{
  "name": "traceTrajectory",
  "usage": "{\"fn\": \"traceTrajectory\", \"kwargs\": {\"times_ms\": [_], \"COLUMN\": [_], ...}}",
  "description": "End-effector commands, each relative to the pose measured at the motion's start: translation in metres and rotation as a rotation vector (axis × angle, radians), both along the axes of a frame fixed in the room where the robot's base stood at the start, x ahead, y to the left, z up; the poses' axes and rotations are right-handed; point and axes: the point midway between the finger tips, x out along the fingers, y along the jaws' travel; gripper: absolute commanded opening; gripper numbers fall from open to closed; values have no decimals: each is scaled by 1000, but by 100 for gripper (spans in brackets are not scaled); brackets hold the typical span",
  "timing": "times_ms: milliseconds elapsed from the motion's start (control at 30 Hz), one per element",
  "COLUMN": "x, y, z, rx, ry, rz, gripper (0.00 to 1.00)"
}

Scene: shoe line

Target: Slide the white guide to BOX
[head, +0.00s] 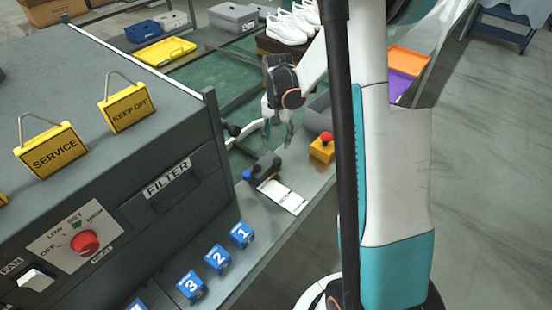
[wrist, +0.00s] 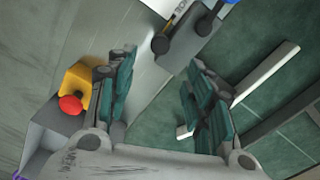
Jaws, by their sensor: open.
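The white guide (head: 247,132) is a slim pale bar over the green belt, just left of my gripper in the head view. It also shows in the wrist view (wrist: 268,72) as a slanted bar, partly hidden behind the right finger. My gripper (head: 278,124) points down above the belt's near edge. In the wrist view its fingers (wrist: 160,82) are spread apart with nothing seen between them. A white card (head: 282,196) lies on the grey ledge; its print is too small to read, and I cannot make out the BOX mark.
A dark clamp-like part with a blue knob (head: 262,167) sits near the card. A yellow box with a red button (head: 322,150) stands right of my gripper. A grey machine (head: 150,130) with signs fills the left. White shoes (head: 290,27) stand beyond.

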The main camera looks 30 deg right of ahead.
Motion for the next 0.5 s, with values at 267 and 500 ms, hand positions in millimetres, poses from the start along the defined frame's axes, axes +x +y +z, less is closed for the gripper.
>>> {"fn": "traceTrajectory", "kwargs": {"times_ms": [267, 500], "x": [1, 1], "y": [0, 0], "z": [-59, -96], "rx": [-1, 0], "ry": [-1, -1], "rz": [1, 2], "gripper": [48, 48]}}
